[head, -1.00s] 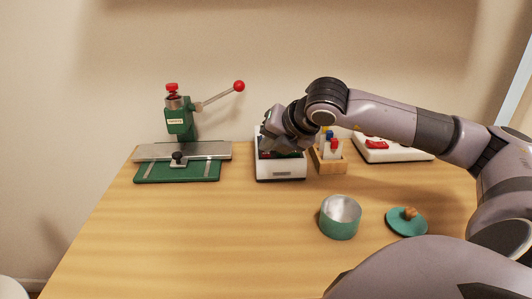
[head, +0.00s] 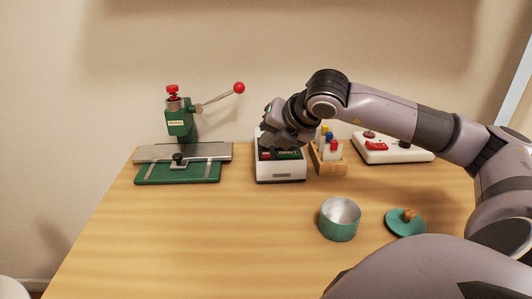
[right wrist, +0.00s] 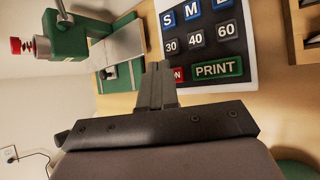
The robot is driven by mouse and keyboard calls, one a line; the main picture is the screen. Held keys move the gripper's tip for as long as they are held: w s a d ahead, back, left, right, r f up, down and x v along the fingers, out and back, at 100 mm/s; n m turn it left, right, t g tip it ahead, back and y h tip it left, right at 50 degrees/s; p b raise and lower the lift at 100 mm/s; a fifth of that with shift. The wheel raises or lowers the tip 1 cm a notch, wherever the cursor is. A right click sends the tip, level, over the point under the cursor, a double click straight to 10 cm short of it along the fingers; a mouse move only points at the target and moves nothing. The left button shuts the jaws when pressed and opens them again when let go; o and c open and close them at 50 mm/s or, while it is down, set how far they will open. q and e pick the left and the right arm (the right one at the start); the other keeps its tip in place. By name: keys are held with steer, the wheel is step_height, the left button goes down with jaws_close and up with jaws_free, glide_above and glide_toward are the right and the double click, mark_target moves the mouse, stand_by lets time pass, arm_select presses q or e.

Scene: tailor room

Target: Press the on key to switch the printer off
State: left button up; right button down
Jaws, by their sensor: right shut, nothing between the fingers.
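The printer (head: 281,174) is a white box with a dark key panel at the back middle of the table. Its red key (head: 265,155) sits left of the green PRINT key (head: 288,154). In the right wrist view the red ON key (right wrist: 178,74) is partly covered by my finger, beside the PRINT key (right wrist: 218,69). My right gripper (right wrist: 157,70) is shut and empty, with its tips over the left edge of the printer. In the head view my right gripper (head: 272,138) is above the back of the printer and hides part of its panel. My left gripper is out of view.
A green press (head: 180,120) with a red-knobbed lever stands left. A wooden holder (head: 328,167) and a white device with red controls (head: 395,153) stand right. A green tin (head: 340,222) and its lid (head: 405,224) lie in front. The front left table is clear.

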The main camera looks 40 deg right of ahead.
mark_target(269, 155)
steer(key=shift+r+p, duration=1.55)
steer(key=shift+r, duration=1)
steer(key=shift+f, duration=0.1)
